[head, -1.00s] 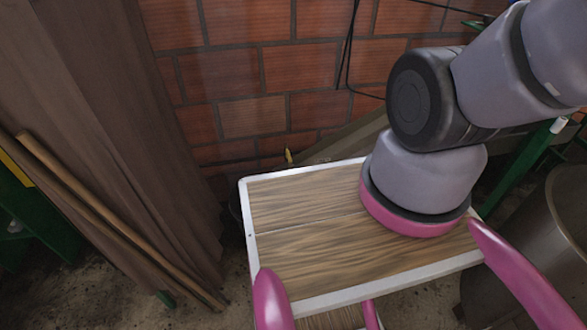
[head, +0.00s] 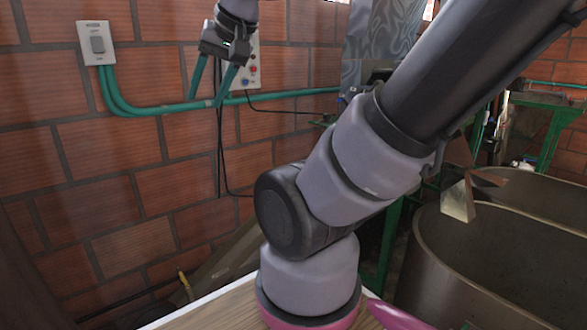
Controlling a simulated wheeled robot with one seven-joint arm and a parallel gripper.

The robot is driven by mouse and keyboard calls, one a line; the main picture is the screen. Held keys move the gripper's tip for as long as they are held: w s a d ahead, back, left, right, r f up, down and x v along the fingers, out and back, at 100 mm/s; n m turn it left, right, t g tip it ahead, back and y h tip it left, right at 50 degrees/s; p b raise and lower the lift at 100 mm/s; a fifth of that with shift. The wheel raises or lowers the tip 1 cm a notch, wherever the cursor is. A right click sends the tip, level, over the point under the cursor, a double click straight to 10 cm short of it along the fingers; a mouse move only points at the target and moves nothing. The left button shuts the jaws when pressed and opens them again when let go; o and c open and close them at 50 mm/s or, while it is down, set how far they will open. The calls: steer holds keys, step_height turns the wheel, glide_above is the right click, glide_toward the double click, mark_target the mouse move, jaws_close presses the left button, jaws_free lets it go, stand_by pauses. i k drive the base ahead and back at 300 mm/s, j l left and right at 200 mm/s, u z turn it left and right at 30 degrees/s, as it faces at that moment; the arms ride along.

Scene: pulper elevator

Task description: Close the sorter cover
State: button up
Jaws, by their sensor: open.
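My gripper (head: 206,98) is at the top of the head view, left of centre. I cannot make out the sorter cover for certain. A shiny grey metal housing (head: 375,45) stands at the top, right of my gripper and apart from it in the picture. My arm hides part of that housing and what is below it.
A pale control box (head: 252,72) with buttons and a switch box (head: 97,44) are on the brick wall (head: 110,150). Teal conduit (head: 150,110) runs along it, with black cables hanging. A large round metal tank (head: 470,270) stands at the lower right, near green framework (head: 383,245).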

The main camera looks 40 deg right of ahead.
mark_target(377, 29)
steer(key=l+z, duration=0.15)
steer(key=z, duration=1.85)
